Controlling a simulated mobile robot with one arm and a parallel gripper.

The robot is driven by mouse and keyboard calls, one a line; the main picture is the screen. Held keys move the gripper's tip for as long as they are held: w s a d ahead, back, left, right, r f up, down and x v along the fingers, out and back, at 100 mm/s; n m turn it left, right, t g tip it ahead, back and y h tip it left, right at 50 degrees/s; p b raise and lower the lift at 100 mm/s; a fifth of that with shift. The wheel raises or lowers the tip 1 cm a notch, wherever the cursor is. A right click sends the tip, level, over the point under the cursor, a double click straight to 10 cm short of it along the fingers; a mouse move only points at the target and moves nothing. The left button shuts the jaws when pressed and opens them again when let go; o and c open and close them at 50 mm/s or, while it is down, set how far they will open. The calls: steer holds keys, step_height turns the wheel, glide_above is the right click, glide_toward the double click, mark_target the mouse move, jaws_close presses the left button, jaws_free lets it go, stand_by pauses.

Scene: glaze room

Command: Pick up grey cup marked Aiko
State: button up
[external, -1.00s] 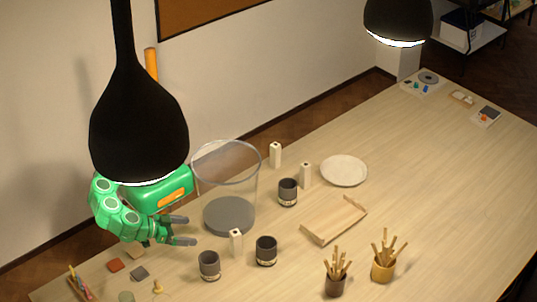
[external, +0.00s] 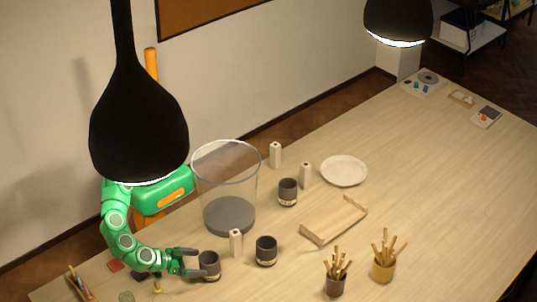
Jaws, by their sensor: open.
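Three dark grey cups with pale label bands stand upright on the table: a front-left cup (external: 211,265), a middle cup (external: 266,251) and a back cup (external: 288,191). The names on the bands are too small to read, so I cannot tell which is marked Aiko. My gripper (external: 194,262) is open, low over the table at the left side of the front-left cup. Its fingers point right toward that cup and one overlaps its left edge in the picture; I cannot tell whether they touch it.
A white block (external: 236,242) stands close behind the front-left cup, beside a large clear cylinder (external: 225,178). A wooden tray (external: 334,222), a white plate (external: 344,170) and two stick-filled pots (external: 383,270) lie to the right. The table's right side is mostly clear.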

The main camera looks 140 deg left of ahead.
mark_target(209, 262)
steer(key=shift+x, duration=2.85)
steer(key=shift+s+a+r, duration=0.1)
steer(key=c, duration=1)
steer(key=shift+c, duration=0.2)
steer(key=shift+r, duration=0.1)
